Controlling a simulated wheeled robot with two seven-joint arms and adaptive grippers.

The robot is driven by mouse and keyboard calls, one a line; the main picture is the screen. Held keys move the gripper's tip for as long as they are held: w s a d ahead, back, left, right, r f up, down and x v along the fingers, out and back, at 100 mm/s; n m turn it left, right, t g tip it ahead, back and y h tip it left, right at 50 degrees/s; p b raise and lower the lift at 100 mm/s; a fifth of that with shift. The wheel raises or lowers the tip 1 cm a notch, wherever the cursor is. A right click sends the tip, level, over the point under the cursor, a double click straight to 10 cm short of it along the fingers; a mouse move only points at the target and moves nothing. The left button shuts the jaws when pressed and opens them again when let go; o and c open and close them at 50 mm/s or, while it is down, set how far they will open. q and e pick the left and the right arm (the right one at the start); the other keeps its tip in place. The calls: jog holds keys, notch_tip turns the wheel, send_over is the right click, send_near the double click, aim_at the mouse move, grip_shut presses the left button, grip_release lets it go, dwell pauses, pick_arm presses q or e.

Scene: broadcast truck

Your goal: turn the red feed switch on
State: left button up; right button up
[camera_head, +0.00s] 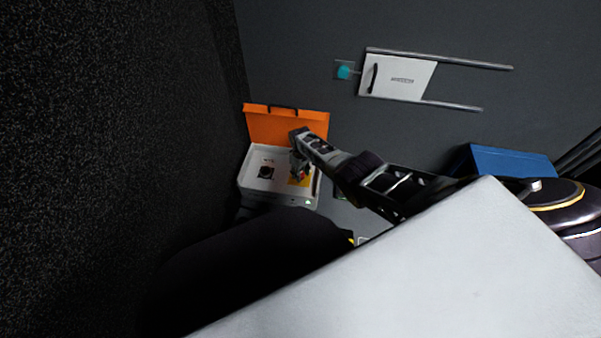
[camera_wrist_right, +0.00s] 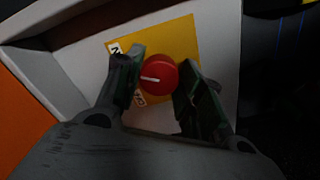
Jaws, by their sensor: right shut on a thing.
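The red feed switch (camera_wrist_right: 159,76) is a round red knob with a white pointer line on a yellow plate (camera_wrist_right: 183,38) in the right wrist view. The pointer lies roughly level, toward the left of the picture. In the head view the right gripper (camera_head: 299,172) reaches into the white box and hides most of the switch. My left gripper does not show.
The white box (camera_head: 245,184) has an open orange lid (camera_head: 285,125) at its back and a black round part (camera_head: 266,171) on its panel. A sliding white panel (camera_head: 398,76) and teal button (camera_head: 344,72) are on the grey surface behind. A blue box (camera_head: 510,162) stands right.

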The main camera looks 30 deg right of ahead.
jog(key=shift+m, duration=1)
jog(key=o, duration=1)
jog(key=shift+r, duration=0.2)
jog(key=shift+r, duration=5.8)
jog(key=shift+a+f, duration=0.1)
